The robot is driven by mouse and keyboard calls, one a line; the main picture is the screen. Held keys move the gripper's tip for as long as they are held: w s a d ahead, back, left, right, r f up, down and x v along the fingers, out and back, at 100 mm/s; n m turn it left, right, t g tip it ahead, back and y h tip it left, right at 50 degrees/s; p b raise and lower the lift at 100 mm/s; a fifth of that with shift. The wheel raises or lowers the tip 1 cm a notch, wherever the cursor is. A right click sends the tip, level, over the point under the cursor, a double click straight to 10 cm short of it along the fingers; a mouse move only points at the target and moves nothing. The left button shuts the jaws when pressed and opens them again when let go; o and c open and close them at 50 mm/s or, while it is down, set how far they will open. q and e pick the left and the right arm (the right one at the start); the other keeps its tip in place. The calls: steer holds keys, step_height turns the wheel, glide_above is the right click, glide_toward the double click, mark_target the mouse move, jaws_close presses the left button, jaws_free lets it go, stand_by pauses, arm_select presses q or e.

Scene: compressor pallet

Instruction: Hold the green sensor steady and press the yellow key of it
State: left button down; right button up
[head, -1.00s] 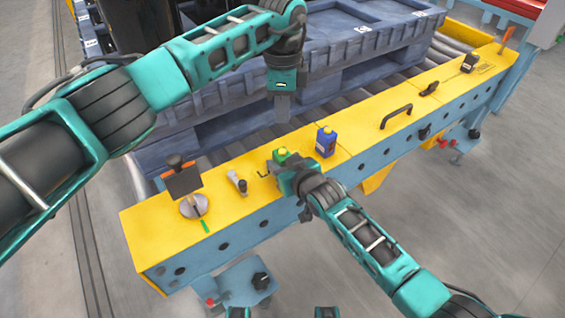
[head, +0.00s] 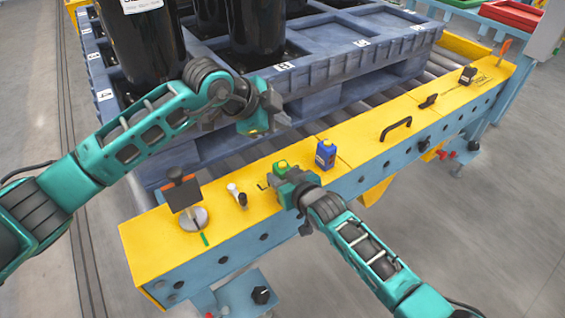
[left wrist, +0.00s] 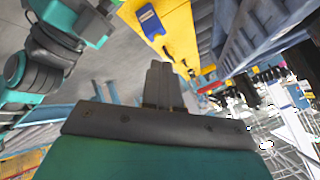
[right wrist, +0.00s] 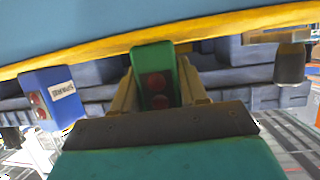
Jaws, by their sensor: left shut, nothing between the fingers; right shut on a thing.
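The green sensor (head: 280,168) stands upright on the yellow beam top, its yellow key uppermost, left of a blue device. My right gripper (head: 284,178) is shut on it from the near side. The right wrist view shows the sensor's green body (right wrist: 155,75) between the two fingers, with two dark red round spots on its face. My left gripper (head: 283,119) is shut and empty, above and behind the sensor, apart from it. Its closed fingers (left wrist: 160,84) show in the left wrist view.
The blue device (head: 325,154) stands just right of the sensor. On the yellow beam (head: 355,142) are a black handle (head: 396,127), a small knobbed fitting (head: 238,194) and a dark plate on a round base (head: 193,218). Behind lies a blue pallet (head: 350,60) with black cylinders.

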arm_select(q)
steer(key=shift+s+r, duration=0.1)
steer(key=shift+r, duration=0.1)
steer(key=shift+f, duration=0.1)
glide_above(280, 169)
steer(key=shift+f, duration=4.3)
steer(key=shift+f, duration=0.1)
steer(key=shift+f, duration=0.35)
steer(key=shift+f, duration=0.45)
steer(key=shift+r, duration=0.85)
